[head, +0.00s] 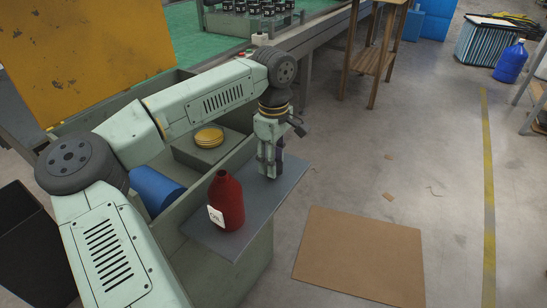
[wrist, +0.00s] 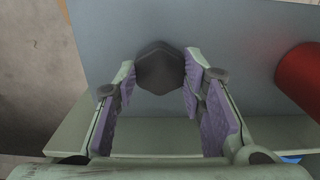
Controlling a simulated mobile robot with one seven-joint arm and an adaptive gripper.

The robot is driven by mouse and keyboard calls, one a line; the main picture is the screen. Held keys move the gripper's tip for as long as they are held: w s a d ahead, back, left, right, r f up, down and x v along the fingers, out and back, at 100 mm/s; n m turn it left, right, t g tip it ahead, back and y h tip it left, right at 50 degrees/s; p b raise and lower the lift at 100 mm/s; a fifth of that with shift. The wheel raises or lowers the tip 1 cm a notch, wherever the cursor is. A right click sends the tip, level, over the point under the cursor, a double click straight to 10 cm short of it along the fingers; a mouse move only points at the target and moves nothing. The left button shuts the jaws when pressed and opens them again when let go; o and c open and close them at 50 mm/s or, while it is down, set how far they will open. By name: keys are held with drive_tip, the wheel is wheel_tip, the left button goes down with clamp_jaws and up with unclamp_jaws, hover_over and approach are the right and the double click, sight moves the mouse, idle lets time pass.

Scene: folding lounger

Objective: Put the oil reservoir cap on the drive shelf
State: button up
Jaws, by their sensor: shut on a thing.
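The oil reservoir cap (wrist: 160,68) is a dark, six-sided piece in the wrist view, between the tips of my gripper (wrist: 160,78). The purple finger pads close on its left and right sides. In the head view my gripper (head: 270,168) points down over the far part of a flat grey shelf (head: 205,234), seemingly the drive shelf. The shelf also fills much of the wrist view (wrist: 225,65). The cap is not clear in the head view, and I cannot tell whether it touches the shelf.
A red oil bottle (head: 226,203) stands on the shelf left of my gripper. Behind the shelf, the green machine housing (head: 235,165) holds a blue cylinder (head: 156,187) and a yellow round stack (head: 209,137). A cardboard sheet (head: 362,255) lies on the floor at right.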

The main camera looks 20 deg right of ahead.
drive_tip(key=shift+f+b, duration=0.45)
drive_tip(key=shift+f, duration=0.15)
idle(0.3)
drive_tip(key=o, duration=1.2)
drive_tip(key=shift+r, duration=0.1)
